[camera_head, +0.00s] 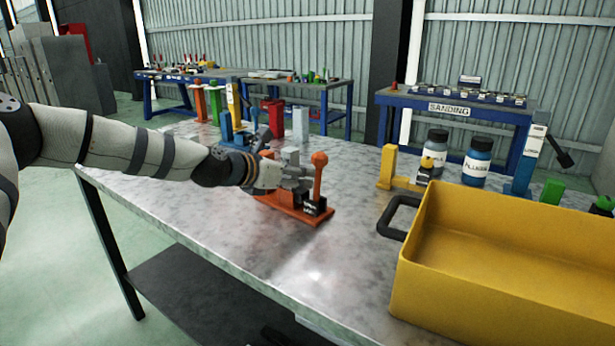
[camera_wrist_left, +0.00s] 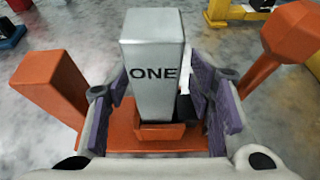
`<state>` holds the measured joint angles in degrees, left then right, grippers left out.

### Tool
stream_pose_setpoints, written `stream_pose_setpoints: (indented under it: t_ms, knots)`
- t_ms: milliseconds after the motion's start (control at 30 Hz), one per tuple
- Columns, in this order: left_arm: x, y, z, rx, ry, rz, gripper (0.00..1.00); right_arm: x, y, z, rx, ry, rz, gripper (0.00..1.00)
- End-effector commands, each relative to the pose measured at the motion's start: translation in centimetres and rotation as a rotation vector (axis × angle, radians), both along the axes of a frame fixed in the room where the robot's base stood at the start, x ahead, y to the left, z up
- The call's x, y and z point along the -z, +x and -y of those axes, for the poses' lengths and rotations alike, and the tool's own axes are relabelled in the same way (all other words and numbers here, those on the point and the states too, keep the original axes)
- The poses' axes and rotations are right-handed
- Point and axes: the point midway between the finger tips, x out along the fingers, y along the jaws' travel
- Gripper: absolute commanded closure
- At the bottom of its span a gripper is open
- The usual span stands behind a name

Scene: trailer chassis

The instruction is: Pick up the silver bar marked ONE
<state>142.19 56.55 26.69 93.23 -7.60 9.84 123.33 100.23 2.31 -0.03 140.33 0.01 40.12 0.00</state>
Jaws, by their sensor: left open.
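The silver bar marked ONE (camera_wrist_left: 152,62) stands upright in a small orange socket (camera_wrist_left: 160,134) in the left wrist view. My left gripper also shows in the left wrist view (camera_wrist_left: 168,108), open, with a purple-padded finger on each side of the bar. A gap shows on both sides, so the fingers do not look closed on it. The socket belongs to an orange stand (camera_head: 290,209) with a round-knobbed post (camera_head: 319,172). My right gripper is not in view.
A yellow bin (camera_head: 500,265) with a black handle stands at the right of the metal table (camera_head: 260,262). Two bottles (camera_head: 476,162) and a yellow stand (camera_head: 388,168) are behind it. Blue, green and orange stands are at the back left. The table front is clear.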

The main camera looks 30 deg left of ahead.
Motion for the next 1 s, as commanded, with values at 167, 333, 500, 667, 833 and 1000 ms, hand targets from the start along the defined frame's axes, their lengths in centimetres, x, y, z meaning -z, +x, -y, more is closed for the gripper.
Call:
stream_pose_setpoints:
  t_ms: [167,333,500,667,833,1000]
  knots:
    - [-0.6,0.0,-0.1,-0.001,0.0,0.008,0.52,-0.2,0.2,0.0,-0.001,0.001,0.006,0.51]
    - [-0.6,0.0,0.0,-0.001,0.0,0.008,0.9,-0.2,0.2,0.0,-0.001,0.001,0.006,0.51]
    - [-0.5,0.0,0.0,0.0,0.001,0.007,1.0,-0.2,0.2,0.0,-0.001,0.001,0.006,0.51]
    - [-0.5,0.0,0.0,0.0,0.001,0.005,1.0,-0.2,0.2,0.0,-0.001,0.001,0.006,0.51]
    - [-2.4,0.0,0.0,0.001,0.002,0.012,1.0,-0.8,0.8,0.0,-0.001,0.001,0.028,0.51]
    - [-6.9,-0.1,0.0,-0.001,0.005,0.023,1.0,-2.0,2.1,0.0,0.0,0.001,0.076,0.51]
